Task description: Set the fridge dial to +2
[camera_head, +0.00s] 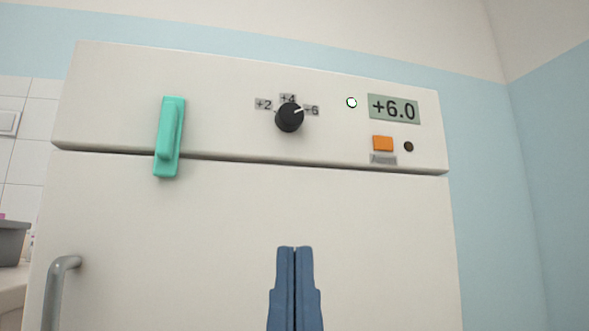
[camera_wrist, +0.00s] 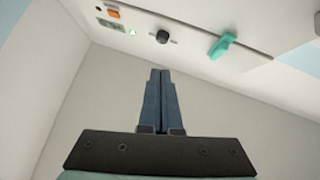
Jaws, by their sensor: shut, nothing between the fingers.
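The fridge dial (camera_head: 289,117) is a round black knob on the white upper panel of the fridge (camera_head: 220,110). Its white pointer mark aims to the right at the +6 label (camera_head: 311,111); the +4 label (camera_head: 288,98) is above it and the +2 label (camera_head: 263,105) is on its left. The display (camera_head: 394,108) reads +6.0. My blue gripper (camera_head: 295,248) is shut and empty, below the dial and apart from it. In the wrist view the dial (camera_wrist: 162,37) shows beyond the shut fingertips of my gripper (camera_wrist: 160,71).
A teal latch or handle (camera_head: 169,137) sticks out left of the dial. An orange button (camera_head: 383,143), a small dark knob (camera_head: 409,146) and a lit indicator (camera_head: 351,103) are to the right. A grey door handle (camera_head: 58,290) is at lower left. The panel around the dial is clear.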

